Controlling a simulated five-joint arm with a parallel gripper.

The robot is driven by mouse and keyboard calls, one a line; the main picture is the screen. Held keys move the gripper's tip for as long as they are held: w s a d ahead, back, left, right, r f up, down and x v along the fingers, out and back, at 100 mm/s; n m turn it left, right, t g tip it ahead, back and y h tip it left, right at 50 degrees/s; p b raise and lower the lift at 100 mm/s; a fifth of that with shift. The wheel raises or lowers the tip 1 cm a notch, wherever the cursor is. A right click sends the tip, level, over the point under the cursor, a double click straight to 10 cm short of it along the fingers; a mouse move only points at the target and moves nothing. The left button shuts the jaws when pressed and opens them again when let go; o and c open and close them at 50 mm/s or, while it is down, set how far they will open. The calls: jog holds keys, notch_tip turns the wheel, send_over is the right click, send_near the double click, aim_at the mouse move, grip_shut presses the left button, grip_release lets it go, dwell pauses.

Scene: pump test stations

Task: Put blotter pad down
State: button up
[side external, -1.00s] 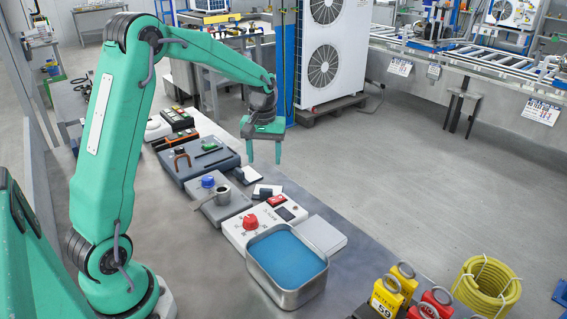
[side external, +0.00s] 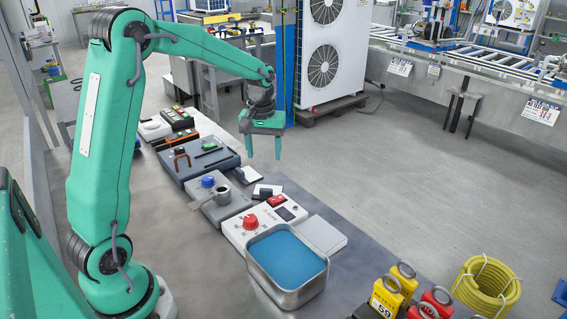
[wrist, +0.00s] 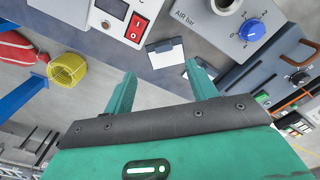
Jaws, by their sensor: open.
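A small white pad with a dark block on it (side external: 268,191) lies flat on the bench beside the white control box. It also shows in the wrist view (wrist: 165,54), just beyond my fingertips. A second, similar pad with a dark block (side external: 244,175) lies a little farther back; it is partly behind my right finger in the wrist view. I cannot tell for sure which one is the blotter pad. My gripper (side external: 264,157) is open and empty, raised above the bench's far edge, touching neither pad. It shows from behind in the wrist view (wrist: 163,76).
A metal tray with a blue surface (side external: 286,250) stands at the front. The white control box with a red knob (side external: 262,222), a grey unit with a blue knob (side external: 219,199) and a larger dark unit (side external: 197,158) line the bench. Colored padlock-like pieces (side external: 392,290) stand at right.

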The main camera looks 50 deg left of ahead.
jog(key=s+d+r+m+t, duration=0.3)
jog(key=s+d+r+m, duration=0.1)
jog(key=s+d+r, duration=0.5)
jog(key=s+d+m+t, duration=0.2)
jog(key=s+d+m, duration=0.2)
jog(key=s, duration=0.8)
jog(key=shift+d+r+m, duration=0.15)
jog(key=shift+d+m, duration=0.15)
dwell(0.4)
